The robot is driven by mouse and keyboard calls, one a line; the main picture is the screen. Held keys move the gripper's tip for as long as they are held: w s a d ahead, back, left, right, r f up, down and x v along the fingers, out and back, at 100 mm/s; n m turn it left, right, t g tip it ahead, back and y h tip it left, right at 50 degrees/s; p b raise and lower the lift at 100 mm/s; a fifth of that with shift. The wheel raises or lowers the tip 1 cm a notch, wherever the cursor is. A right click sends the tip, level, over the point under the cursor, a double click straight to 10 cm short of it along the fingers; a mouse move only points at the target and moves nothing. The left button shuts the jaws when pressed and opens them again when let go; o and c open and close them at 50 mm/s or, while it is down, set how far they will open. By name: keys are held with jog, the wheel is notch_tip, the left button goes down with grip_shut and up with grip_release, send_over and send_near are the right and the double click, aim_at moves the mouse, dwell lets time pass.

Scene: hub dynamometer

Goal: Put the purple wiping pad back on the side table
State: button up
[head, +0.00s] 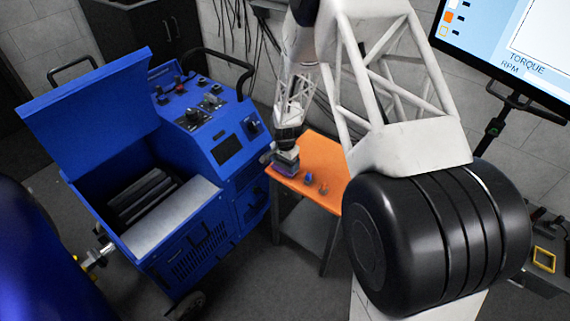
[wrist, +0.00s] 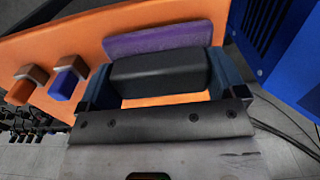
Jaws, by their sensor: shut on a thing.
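The purple wiping pad (wrist: 165,38) has a dark grip block (wrist: 160,72) on its back. My gripper (wrist: 160,65) is shut on this block, one finger at each end. In the head view my gripper (head: 287,153) is over the left end of the orange-topped side table (head: 318,155), with the purple pad (head: 286,170) below it. The orange table top also shows around the pad in the wrist view (wrist: 60,48). The pad is at or just above the top; whether it touches is hidden.
A small blue pad (head: 308,178) and an orange one (head: 323,188) stand on the table, right of my gripper. A blue dynamometer cabinet (head: 225,145) is close on the left. A large black roller wheel (head: 430,240) is in the right foreground.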

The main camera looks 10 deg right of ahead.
jog(key=shift+f, duration=0.35)
jog(key=shift+f, duration=0.1)
jog(key=o, duration=0.6)
notch_tip(320, 180, up, 12)
dwell(0.7)
dwell(0.6)
